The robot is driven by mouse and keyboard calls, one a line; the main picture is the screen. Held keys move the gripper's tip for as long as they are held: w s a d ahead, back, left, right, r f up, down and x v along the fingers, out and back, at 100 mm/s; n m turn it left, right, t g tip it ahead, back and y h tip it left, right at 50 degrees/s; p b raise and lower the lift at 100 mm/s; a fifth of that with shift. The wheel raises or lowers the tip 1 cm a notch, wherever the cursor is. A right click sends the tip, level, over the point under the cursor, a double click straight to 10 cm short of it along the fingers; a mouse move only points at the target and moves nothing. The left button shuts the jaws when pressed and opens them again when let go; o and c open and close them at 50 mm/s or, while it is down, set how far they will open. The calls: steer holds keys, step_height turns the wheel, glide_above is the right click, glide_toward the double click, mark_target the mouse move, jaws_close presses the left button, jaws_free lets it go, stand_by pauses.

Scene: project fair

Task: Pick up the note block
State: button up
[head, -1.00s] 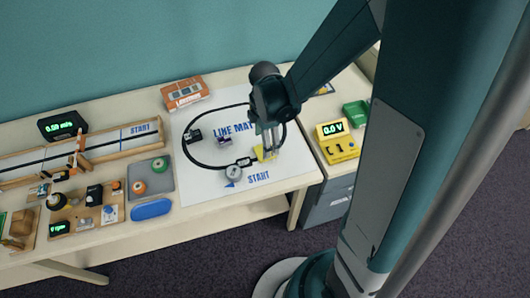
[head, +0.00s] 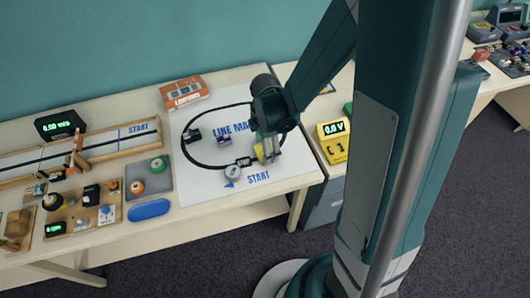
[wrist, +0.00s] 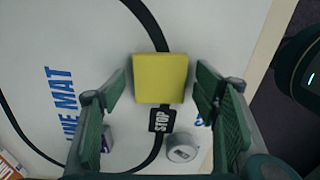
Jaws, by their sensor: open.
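The note block is a yellow square block (wrist: 160,78) lying on the white line mat, over the black track line. In the wrist view it sits between and just beyond my two green finger pads. My gripper (wrist: 163,105) is open, with a gap on each side of the block and no contact visible. In the head view my gripper (head: 268,158) points down at the mat, and its fingers hide part of the yellow block (head: 258,153).
A black STOP tag (wrist: 161,120) and a round grey dial (wrist: 181,147) lie close to the block. A small purple-and-white item (head: 223,140) is to the left. A yellow meter (head: 333,143) stands right of the mat (head: 200,190). An orange box (head: 185,92) is behind.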

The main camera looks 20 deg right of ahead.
stand_by(0.4)
steer(key=c, duration=1)
steer(key=shift+r, duration=0.15)
steer(key=shift+r+p, duration=1.45)
steer(key=shift+r, duration=3.45)
